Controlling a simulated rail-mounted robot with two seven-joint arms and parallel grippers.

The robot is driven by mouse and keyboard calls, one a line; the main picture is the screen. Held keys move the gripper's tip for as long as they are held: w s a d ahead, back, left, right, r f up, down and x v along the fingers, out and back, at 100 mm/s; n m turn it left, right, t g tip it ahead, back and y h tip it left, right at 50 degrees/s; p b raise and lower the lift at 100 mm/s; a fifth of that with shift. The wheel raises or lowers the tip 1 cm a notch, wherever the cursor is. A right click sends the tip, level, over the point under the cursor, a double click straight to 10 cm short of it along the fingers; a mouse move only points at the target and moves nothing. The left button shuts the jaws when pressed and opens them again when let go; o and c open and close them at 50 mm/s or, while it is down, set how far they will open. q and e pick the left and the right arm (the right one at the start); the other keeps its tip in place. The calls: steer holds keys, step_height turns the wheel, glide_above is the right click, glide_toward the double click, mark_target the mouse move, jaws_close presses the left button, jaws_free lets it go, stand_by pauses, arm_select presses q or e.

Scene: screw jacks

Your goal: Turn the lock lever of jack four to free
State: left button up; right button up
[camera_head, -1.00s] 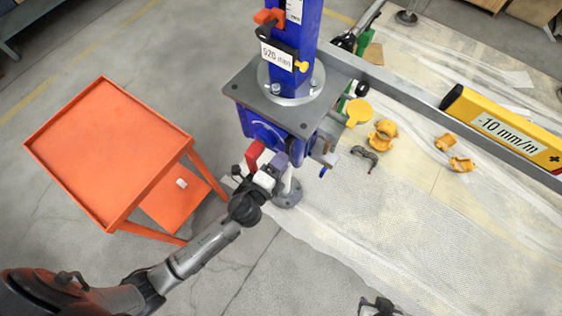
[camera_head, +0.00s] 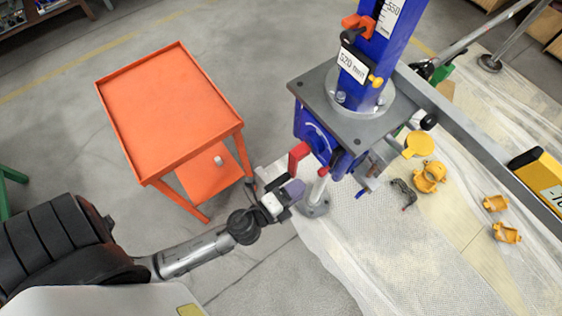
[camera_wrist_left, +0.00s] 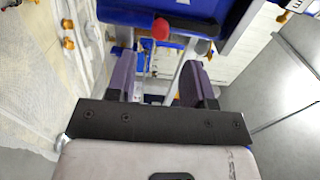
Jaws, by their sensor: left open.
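A jack with a blue column (camera_head: 390,50) stands right of centre in the head view, its grey plate (camera_head: 315,85) above a blue housing. A red-ended lever (camera_head: 298,158) sticks out of the housing's near side. In the wrist view a red knob (camera_wrist_left: 160,29) with a dark bar shows beyond my fingers. My left gripper (camera_head: 293,190), with purple fingers, is open and empty just below the red lever, apparently apart from it. The wrist view shows a gap between its fingers (camera_wrist_left: 156,75). I cannot read a jack number or lock marking. My right gripper is not in view.
An orange cart (camera_head: 170,100) stands left of the jack. A grey rail (camera_head: 465,145) runs right from the jack. Yellow clamps (camera_head: 429,176) and a dark small part (camera_head: 403,190) lie on the pale sheet (camera_head: 350,240). A yellow level (camera_head: 542,178) rests at the right.

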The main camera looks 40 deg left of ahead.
arm_select(q)
steer(key=shift+s+a+b, duration=0.2)
steer(key=shift+s+b, duration=0.1)
steer(key=shift+s, duration=0.9)
steer(key=shift+s+a+b, duration=0.2)
steer(key=shift+s+b, duration=0.1)
steer(key=shift+s, duration=0.9)
